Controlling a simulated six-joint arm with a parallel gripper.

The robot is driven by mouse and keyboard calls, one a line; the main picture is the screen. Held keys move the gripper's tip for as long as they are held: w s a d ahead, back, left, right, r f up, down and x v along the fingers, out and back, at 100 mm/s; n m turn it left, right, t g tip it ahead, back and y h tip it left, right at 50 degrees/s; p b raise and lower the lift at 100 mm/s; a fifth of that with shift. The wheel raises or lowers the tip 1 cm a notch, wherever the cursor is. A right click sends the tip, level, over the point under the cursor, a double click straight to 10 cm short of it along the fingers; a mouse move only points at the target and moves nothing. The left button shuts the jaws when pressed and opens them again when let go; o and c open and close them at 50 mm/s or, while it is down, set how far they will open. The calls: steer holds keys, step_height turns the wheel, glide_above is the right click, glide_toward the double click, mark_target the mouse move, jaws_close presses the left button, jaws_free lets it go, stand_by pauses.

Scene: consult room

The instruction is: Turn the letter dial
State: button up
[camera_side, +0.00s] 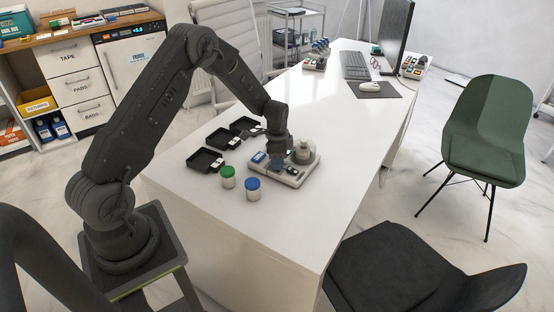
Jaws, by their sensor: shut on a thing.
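A small light-grey device (312,163) lies on the near part of the white desk. It carries a blue panel at its left and a round grey part (303,152) at its right. My gripper (276,158) points down over the middle of the device, with its tips at the device's top. It is shut on a small part there, which looks like the letter dial. The fingers hide most of that part, and any letters are too small to read.
A green-lidded jar (228,177) and a blue-lidded jar (253,189) stand close in front of the device. Several black trays (205,160) lie to its left. The keyboard (355,66), mouse (370,86) and monitor (394,28) are at the far end. The desk's middle (335,115) is clear.

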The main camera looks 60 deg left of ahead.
steer(key=shift+n, duration=0.3)
steer(key=n, duration=0.4)
steer(key=shift+n, duration=2.5)
steer(key=o, duration=0.9)
steer(key=shift+r, duration=0.1)
steer(key=shift+r, duration=4)
